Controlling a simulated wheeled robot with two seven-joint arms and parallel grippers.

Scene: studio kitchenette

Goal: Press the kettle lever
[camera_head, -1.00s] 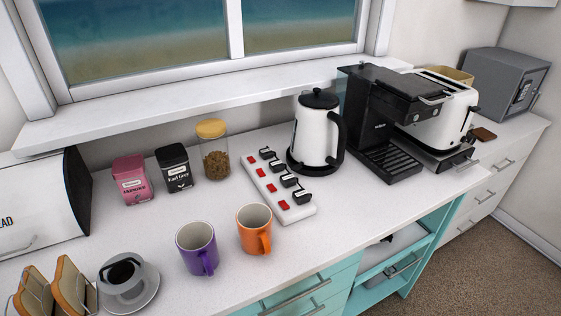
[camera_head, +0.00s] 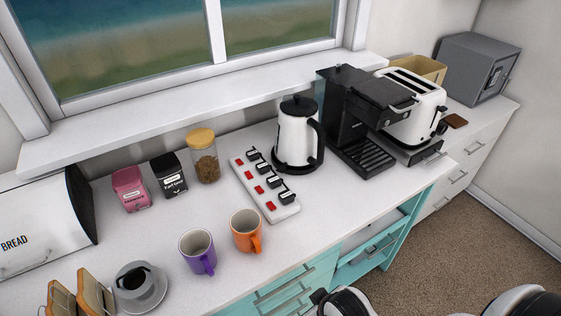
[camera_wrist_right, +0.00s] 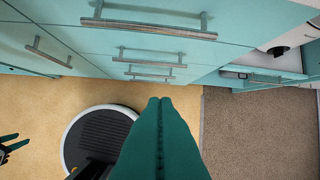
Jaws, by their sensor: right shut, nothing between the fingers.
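The white kettle (camera_head: 295,138) has a black lid, a black handle on its right side and a black base. It stands upright at the back of the white counter, left of the coffee machine. Its lever is too small to make out. My right gripper (camera_wrist_right: 160,100) shows in the right wrist view with its green fingers shut together and empty. It is in front of the teal drawers, over the floor, well away from the kettle. My left gripper (camera_wrist_right: 12,146) shows at the left edge of that view, its fingers apart. Neither gripper shows in the head view.
A power strip (camera_head: 262,184) with red switches and black plugs lies left of the kettle. The black coffee machine (camera_head: 345,120) stands close on its right. An orange mug (camera_head: 245,232) and a purple mug (camera_head: 196,252) stand near the front edge. Drawer handles (camera_wrist_right: 150,27) jut out near my right gripper.

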